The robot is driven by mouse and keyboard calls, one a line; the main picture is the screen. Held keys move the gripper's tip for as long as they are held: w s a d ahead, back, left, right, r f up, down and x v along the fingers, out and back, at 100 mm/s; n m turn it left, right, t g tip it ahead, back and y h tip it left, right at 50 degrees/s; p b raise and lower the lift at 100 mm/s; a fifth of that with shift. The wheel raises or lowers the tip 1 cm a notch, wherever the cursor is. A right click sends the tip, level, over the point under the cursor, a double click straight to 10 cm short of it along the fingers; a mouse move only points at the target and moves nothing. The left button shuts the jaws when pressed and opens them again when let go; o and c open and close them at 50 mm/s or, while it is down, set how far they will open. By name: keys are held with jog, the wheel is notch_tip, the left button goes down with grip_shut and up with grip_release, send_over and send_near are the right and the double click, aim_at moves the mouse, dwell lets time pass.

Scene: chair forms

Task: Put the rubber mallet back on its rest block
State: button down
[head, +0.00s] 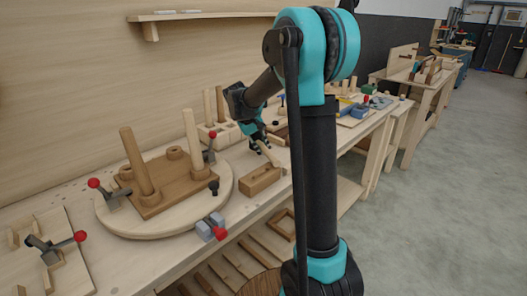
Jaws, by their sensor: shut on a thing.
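My gripper (256,146) is small in the head view, low over the bench behind my arm column. It is shut on the rubber mallet (271,155), of which a pale wooden handle shows, slanting down to the right. The mallet's head cannot be made out; part of the mallet may be hidden by the gripper or my arm. A brown wooden block (262,181), which looks like the rest block, sits on the bench just in front of and below the handle. I cannot tell whether the mallet touches it.
A round pale board (225,190) left of the block carries a brown seat piece (165,190) with upright legs and red-knobbed clamps. A block with dowels (215,130) stands behind. More tools lie farther along the bench to the right. A shelf (205,15) hangs on the wall.

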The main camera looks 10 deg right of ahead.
jog(key=shift+f, duration=0.2)
jog(key=shift+f, duration=0.15)
jog(key=c, duration=1.4)
grip_release()
jog(key=v, duration=1.2)
jog(key=shift+s, duration=0.1)
jog(key=shift+s, duration=0.1)
